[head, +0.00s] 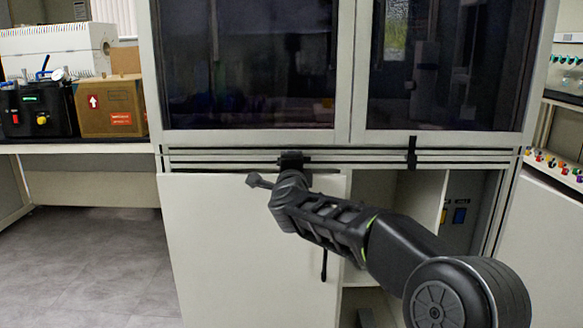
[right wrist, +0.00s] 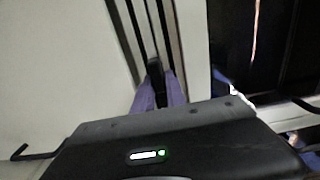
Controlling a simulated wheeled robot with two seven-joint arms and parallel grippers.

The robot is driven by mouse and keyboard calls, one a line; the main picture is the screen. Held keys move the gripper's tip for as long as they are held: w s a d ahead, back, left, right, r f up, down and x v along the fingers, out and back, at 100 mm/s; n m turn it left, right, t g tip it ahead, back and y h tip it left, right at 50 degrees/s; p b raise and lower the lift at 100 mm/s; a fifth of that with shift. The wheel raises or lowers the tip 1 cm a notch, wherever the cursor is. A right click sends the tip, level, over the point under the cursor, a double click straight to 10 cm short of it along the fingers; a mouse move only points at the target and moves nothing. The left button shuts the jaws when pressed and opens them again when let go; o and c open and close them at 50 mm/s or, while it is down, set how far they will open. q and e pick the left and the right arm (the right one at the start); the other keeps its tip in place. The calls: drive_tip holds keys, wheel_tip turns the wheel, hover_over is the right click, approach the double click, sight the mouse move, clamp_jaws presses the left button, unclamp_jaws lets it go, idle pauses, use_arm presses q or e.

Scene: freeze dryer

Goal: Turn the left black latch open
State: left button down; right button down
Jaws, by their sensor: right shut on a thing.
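The left black latch (head: 291,158) sits on the horizontal rail under the dark windows of the cabinet, in the head view. My right gripper (head: 290,172) reaches it from the right and hides its lower part. In the right wrist view the two purplish fingers of my right gripper (right wrist: 159,92) are shut on the latch (right wrist: 154,68), one on each side. The latch's exact angle is hard to tell. A second black latch (head: 412,153) stands upright on the rail further right, with nothing touching it. My left gripper is not in view.
A white lower door panel (head: 230,250) with a dark handle (head: 324,264) is below the rail. An open compartment (head: 405,200) lies to its right, partly behind my arm. A brown box (head: 110,108) stands on the left bench. The floor at left is clear.

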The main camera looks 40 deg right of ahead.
drive_tip(key=shift+f, duration=0.1)
idle(0.3)
drive_tip(key=c, duration=1.4)
unclamp_jaws()
drive_tip(key=v, duration=0.7)
drive_tip(key=shift+s+a, duration=0.25)
drive_tip(key=shift+s, duration=0.05)
